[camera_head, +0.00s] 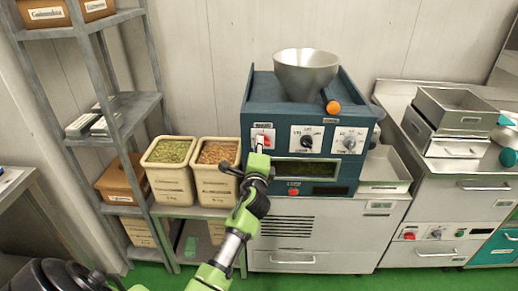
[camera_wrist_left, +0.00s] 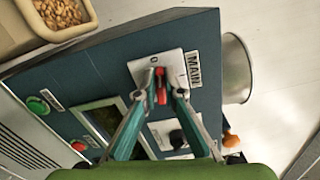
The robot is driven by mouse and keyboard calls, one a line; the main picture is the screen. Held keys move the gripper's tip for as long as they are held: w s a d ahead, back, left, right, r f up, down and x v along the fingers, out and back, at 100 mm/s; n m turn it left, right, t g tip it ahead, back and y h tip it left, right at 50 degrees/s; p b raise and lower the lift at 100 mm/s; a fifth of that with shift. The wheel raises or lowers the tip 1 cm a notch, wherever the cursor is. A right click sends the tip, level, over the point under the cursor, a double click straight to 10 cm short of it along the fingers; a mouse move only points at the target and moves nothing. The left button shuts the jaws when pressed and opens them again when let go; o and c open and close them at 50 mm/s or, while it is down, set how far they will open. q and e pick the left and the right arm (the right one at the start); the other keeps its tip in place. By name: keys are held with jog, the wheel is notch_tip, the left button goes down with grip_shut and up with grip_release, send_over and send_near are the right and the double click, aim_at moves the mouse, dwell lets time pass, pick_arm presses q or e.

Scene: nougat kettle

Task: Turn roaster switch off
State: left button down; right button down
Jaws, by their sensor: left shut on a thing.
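The roaster (camera_head: 258,99) is a dark blue box with a metal hopper on top. Its red main switch (camera_wrist_left: 160,86) sits on a white plate (camera_wrist_left: 181,62) marked MAIN in the left wrist view. My left gripper (camera_wrist_left: 165,86) has its two fingers on either side of the red switch lever, shut on it. In the head view my left gripper (camera_head: 259,150) reaches up to the switch plate (camera_head: 263,131) and partly covers it. My right gripper is not in view.
The metal hopper (camera_head: 305,72) tops the roaster. Two bins, one of green kernels (camera_head: 171,152) and one of brown nuts (camera_head: 216,153), stand left. Dials (camera_head: 307,140) and a red button (camera_head: 294,191) are near the switch. A metal tray (camera_head: 385,172) is right.

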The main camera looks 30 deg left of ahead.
pick_arm(q)
jog(key=shift+f+n+b, duration=0.25)
jog(key=shift+n+b, duration=0.25)
jog(key=shift+n, duration=0.6)
jog(key=c, duration=2.1)
grip_release()
jog(key=shift+c, duration=0.2)
jog(key=v, duration=1.2)
